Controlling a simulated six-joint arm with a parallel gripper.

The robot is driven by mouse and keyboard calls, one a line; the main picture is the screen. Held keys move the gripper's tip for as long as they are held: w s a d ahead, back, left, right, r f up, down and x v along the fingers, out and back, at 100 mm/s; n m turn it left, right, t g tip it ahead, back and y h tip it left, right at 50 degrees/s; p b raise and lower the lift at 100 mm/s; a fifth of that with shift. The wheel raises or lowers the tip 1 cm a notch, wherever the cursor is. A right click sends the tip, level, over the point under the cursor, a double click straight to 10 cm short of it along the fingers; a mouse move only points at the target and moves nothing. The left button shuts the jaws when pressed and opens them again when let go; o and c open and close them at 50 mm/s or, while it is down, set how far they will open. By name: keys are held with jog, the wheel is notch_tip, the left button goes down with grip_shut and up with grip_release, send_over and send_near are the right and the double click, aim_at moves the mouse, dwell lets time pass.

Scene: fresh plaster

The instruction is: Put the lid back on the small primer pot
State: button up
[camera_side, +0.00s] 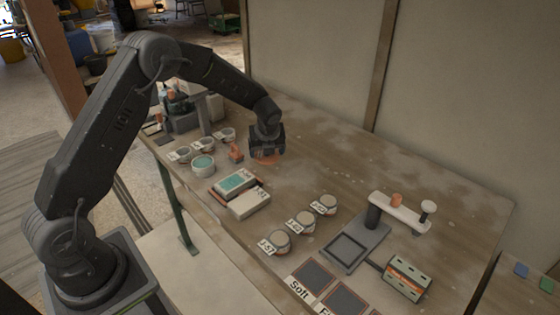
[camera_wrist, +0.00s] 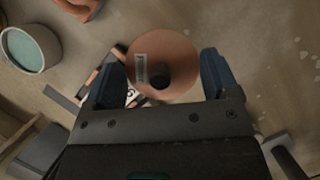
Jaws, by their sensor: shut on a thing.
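My gripper (camera_side: 266,148) is over the back left part of the table, pointing down. In the wrist view its two blue fingers (camera_wrist: 162,78) stand either side of a round terracotta lid (camera_wrist: 165,50), which has a dark knob and a pale label strip. It is shut on this lid, whose edge also shows below the gripper in the side view (camera_side: 266,160). An open round pot with teal contents (camera_side: 203,165) stands to the left; it also shows in the wrist view (camera_wrist: 24,48). I cannot tell for certain which pot is the primer pot.
An orange object (camera_side: 236,153) stands between the teal pot and my gripper. Several small labelled pots stand in two rows. A teal-topped box (camera_side: 234,183) lies in front, and a grey stand (camera_side: 357,245) is at the right. The back middle of the table is clear.

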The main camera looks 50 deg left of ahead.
jog(key=s+a+r+n+g, duration=0.35)
jog(key=s+a+n, duration=0.55)
jog(key=s+a, duration=0.55)
jog(key=shift+m+t+y, duration=0.25)
jog(key=shift+m+y, duration=0.05)
jog(key=shift+y, duration=0.1)
jog(key=shift+w+a+f, duration=0.1)
jog(key=shift+f, duration=1.35)
jog(key=shift+w+a+f, duration=0.1)
jog(key=shift+f, duration=1.3)
jog(key=shift+s+f, duration=0.1)
jog(key=shift+f, duration=0.1)
jog(key=o, duration=0.8)
jog(key=shift+r, duration=0.1)
jog(key=shift+r, duration=3.45)
jog(key=shift+c, duration=0.5)
